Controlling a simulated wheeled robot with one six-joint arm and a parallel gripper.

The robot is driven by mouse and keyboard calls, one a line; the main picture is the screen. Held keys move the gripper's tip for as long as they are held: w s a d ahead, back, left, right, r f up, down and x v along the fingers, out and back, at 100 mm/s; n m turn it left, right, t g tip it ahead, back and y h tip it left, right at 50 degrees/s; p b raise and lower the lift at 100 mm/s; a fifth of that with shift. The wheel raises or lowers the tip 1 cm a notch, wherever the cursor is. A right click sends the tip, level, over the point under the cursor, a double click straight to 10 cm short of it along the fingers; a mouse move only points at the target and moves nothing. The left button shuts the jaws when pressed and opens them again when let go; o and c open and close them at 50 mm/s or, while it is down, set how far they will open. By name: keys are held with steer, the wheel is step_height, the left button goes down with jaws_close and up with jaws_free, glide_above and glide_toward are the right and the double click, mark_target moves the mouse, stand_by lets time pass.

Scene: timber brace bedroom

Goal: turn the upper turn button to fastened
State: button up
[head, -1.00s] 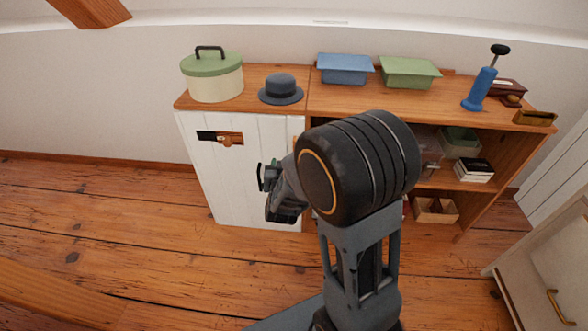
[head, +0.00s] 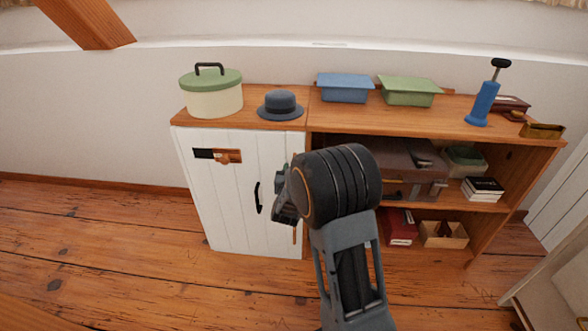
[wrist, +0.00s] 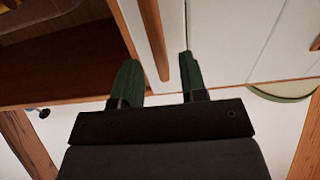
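In the wrist view, which is upside down, a narrow wooden bar, the turn button (wrist: 154,38), lies lengthwise along the white frame beside the door seam. My gripper (wrist: 159,62) is open, its green fingers on either side of the bar's end; contact cannot be told. In the head view my gripper (head: 284,190) is at the right edge of the white cabinet door (head: 225,205) and hides the upper button. A small brown piece (head: 295,236) shows below it, perhaps a lower button. The door looks shut.
A black handle (head: 258,197) and a wooden slide on a dark plate (head: 217,155) are on the door. Open shelves (head: 470,201) hold boxes at right. A pot (head: 212,94), hat (head: 280,105) and bins stand on top. Floor at left is clear.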

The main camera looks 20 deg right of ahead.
steer(key=shift+x, duration=1.3)
steer(key=shift+c, duration=0.3)
jaws_close()
